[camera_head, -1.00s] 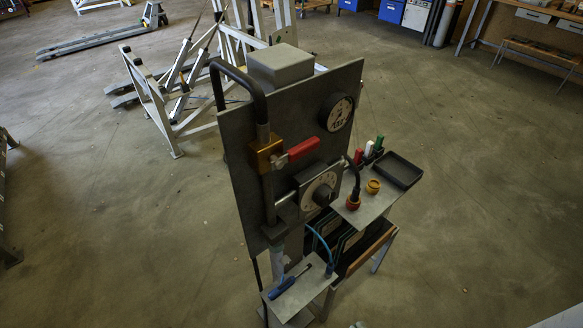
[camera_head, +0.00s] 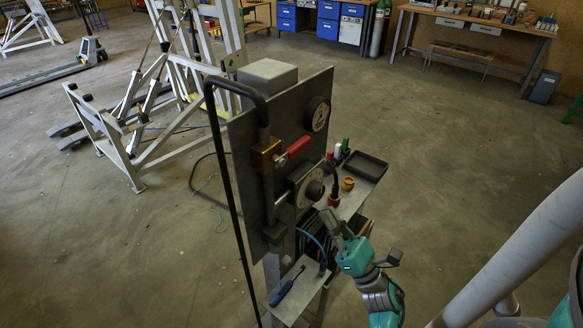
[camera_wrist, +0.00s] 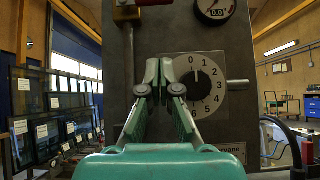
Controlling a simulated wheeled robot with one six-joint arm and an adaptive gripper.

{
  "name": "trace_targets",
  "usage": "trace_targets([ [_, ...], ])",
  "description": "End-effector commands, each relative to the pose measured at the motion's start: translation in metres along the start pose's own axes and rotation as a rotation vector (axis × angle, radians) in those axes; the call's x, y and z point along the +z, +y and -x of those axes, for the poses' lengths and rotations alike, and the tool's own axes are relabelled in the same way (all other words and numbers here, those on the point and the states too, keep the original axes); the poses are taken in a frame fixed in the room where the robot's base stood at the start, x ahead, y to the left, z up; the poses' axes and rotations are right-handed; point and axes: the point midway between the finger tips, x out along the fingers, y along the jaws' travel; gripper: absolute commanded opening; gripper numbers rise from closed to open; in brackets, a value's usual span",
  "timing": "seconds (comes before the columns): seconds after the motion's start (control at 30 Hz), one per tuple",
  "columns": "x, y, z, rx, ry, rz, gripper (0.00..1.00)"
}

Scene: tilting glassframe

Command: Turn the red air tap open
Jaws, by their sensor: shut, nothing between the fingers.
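The red air tap (camera_head: 299,147) is a red lever on a brass valve body (camera_head: 265,156), mounted on a dark upright panel (camera_head: 240,140). The lever points right, across the vertical pipe. In the wrist view the red lever (camera_wrist: 152,3) shows only at the top edge, beside the brass body (camera_wrist: 127,11). My gripper (camera_head: 331,216) is in front of the lower part of the panel, below and right of the tap and apart from it. In the wrist view my gripper (camera_wrist: 158,70) is shut and empty, overlapping the left side of a numbered dial.
The numbered dial (camera_wrist: 207,76) and a pressure gauge (camera_head: 317,114) sit on the panel. A side shelf with a black tray (camera_head: 363,165) juts right. A lower shelf holds a blue screwdriver (camera_head: 283,291). A trestle frame (camera_head: 115,150) stands behind left. Floor at right is open.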

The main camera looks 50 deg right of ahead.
Motion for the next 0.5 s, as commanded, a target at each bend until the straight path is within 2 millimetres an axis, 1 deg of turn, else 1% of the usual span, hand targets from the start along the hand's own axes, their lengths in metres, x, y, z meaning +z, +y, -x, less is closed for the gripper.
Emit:
trace_targets([
  [0.13,0.001,-0.003,-0.007,0.010,-0.001,0.035,0.00],
  [0.23,0.001,-0.002,-0.019,0.010,-0.001,0.032,0.00],
  [0.5,0.001,-0.001,-0.068,0.012,-0.003,0.029,0.00],
])
